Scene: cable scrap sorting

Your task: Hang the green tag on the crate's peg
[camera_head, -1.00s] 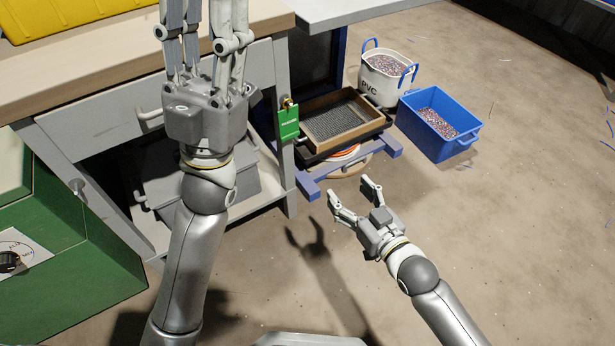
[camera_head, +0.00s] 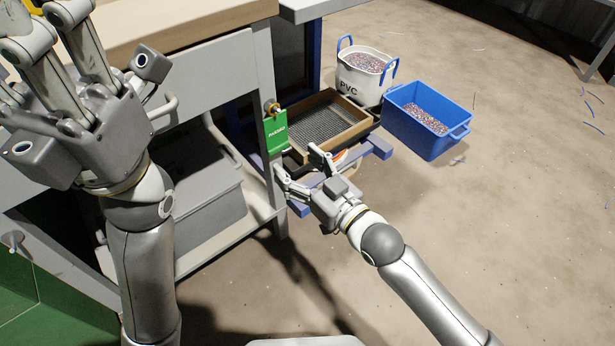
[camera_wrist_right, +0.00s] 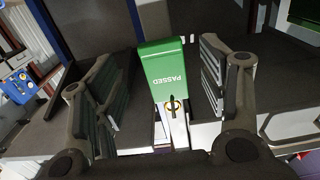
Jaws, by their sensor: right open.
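The green tag (camera_head: 276,131), printed PASSED, hangs from a brass-coloured knob or hook (camera_head: 271,108) on the bench's front corner leg. My right gripper (camera_head: 298,160) is open and empty, just below and to the right of the tag. In the right wrist view, the tag (camera_wrist_right: 164,68) shows between the two spread fingers (camera_wrist_right: 158,85), with no finger seen touching it. The blue crate (camera_head: 421,148) stands on the floor to the right, holding granules; I cannot make out a peg on it. My left gripper (camera_head: 62,75) is at the upper left, its fingertips cut off.
A wood-framed sieve (camera_head: 356,134) sits on a blue stand behind my right gripper. A white PVC bucket (camera_head: 352,84) stands beside the crate. The grey bench (camera_head: 202,67) with a lower bin (camera_head: 205,222) fills the left. Floor at right is mostly clear.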

